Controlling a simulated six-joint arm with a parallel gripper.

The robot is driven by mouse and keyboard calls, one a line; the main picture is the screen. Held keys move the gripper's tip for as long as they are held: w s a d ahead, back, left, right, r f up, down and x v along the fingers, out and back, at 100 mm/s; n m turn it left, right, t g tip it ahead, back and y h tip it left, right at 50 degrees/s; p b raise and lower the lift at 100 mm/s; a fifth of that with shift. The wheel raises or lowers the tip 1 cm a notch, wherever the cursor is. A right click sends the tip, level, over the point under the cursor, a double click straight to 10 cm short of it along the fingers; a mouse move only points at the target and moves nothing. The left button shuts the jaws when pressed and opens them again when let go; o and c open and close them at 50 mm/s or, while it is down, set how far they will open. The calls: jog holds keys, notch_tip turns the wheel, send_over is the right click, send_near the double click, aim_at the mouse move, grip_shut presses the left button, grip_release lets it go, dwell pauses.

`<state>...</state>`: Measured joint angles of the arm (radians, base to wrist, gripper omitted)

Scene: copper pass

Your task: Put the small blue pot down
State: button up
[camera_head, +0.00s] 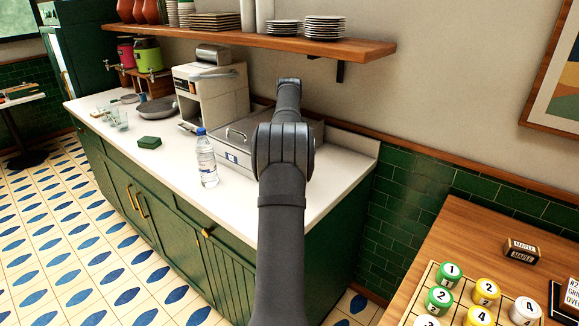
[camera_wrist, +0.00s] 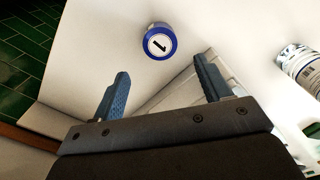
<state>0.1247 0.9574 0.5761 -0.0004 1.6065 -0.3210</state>
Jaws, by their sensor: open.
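The small blue pot (camera_wrist: 146,46) shows in the wrist view with its round top toward the camera, a white face with a black 1 and a blue rim. It appears to stand on the white counter (camera_wrist: 90,60). My gripper (camera_wrist: 163,72) is open and empty, with its two blue fingers spread wide. The pot lies beyond the fingertips, apart from both and roughly centred between them in the picture. In the head view the pot is not visible, and my arm hides the gripper.
A water bottle (camera_head: 207,163) stands on the counter, also at right in the wrist view (camera_wrist: 303,68). A metal box with a handle (camera_head: 236,143) sits behind it. A green block (camera_head: 149,142) lies farther left. Several numbered pots, including a green one (camera_head: 438,299), stand on the wooden table (camera_head: 480,235).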

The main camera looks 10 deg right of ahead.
notch_tip(320, 180, up, 2)
jog(key=shift+r, duration=0.2)
jog(key=shift+f, duration=4.35)
